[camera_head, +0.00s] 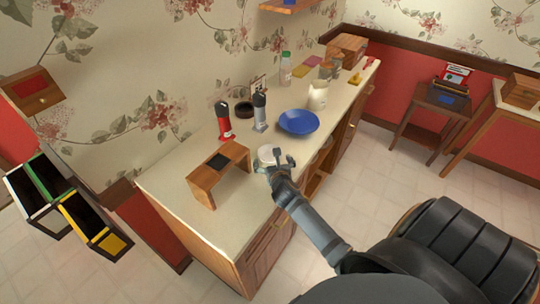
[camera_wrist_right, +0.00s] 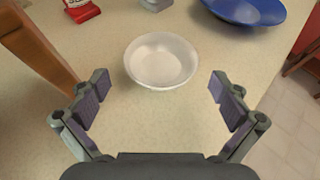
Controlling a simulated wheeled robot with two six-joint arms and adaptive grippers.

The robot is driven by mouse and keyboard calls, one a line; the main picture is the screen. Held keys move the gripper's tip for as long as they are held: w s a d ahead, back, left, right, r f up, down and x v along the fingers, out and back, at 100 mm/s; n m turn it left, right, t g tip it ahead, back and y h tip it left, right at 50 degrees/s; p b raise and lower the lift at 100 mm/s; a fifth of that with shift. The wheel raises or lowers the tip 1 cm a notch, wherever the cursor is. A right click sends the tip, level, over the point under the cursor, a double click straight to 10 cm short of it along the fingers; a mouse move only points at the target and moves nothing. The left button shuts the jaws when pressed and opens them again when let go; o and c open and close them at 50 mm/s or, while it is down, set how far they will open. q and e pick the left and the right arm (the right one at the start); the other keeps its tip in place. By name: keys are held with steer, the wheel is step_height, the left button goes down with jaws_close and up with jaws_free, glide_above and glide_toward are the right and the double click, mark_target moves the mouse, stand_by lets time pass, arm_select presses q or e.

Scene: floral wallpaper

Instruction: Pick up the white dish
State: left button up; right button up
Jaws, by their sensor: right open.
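The white dish (camera_wrist_right: 161,61) is a small round bowl standing upright on the counter. In the right wrist view it lies just beyond and between the two fingers of my right gripper (camera_wrist_right: 160,102). The gripper is open and empty, and its fingers are apart from the dish. In the head view the dish (camera_head: 267,154) shows beside my right gripper (camera_head: 280,161), whose fingers partly cover it. My left gripper does not show in either view.
A blue plate (camera_head: 298,122) lies behind the dish to the right. A small wooden stand (camera_head: 207,182) is to its left.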

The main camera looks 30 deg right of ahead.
mark_target(268, 149)
steer(key=shift+w+d+f, duration=0.1)
steer(key=shift+w+d, duration=0.2)
steer(key=shift+w, duration=0.3)
steer(key=x, duration=0.4)
steer(key=shift+w+d+f, duration=0.15)
steer(key=shift+w+f, duration=0.05)
steer(key=shift+s+r, duration=0.15)
steer(key=shift+c, duration=0.8)
steer(key=c, duration=0.7)
steer(key=shift+o, duration=0.2)
